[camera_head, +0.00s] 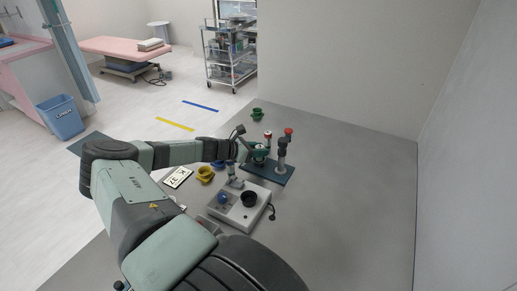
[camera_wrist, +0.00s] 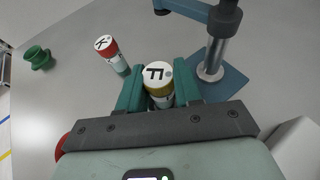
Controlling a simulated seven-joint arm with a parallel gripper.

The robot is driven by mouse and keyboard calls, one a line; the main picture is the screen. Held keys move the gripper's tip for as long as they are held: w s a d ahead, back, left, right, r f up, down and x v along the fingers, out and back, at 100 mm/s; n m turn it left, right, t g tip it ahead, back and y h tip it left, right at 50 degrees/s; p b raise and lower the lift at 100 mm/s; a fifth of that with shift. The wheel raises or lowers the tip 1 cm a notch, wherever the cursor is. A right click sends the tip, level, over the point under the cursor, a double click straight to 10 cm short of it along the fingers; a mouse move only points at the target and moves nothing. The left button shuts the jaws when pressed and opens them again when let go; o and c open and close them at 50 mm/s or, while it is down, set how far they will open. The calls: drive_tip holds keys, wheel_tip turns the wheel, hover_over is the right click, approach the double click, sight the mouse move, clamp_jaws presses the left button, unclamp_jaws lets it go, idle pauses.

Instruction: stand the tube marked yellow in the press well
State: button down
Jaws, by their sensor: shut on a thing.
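My gripper (camera_wrist: 159,88) is shut on a tube (camera_wrist: 160,91) with a yellow band below a white top marked with a dark F. The tube's lower end is hidden by the fingers. In the head view my gripper (camera_head: 257,152) is over the left part of the blue press base (camera_head: 283,177), beside the dark press post (camera_head: 282,158). The post also shows in the wrist view (camera_wrist: 213,58), right of the held tube. The press well is hidden, and I cannot tell whether the tube touches it.
A red-capped tube marked K (camera_wrist: 106,46) stands beyond my gripper. A green cup (camera_head: 257,113) is farther back. Yellow (camera_head: 205,174) and blue (camera_head: 218,164) cups stand left. The table's right side is clear.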

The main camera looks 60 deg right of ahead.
drive_tip(key=shift+r, duration=0.2)
drive_tip(key=shift+r, duration=0.45)
drive_tip(key=shift+r, duration=0.1)
idle(0.7)
drive_tip(key=shift+f, duration=0.75)
drive_tip(key=c, duration=1.1)
unclamp_jaws()
drive_tip(key=shift+o, duration=0.2)
drive_tip(key=shift+v, duration=5.5)
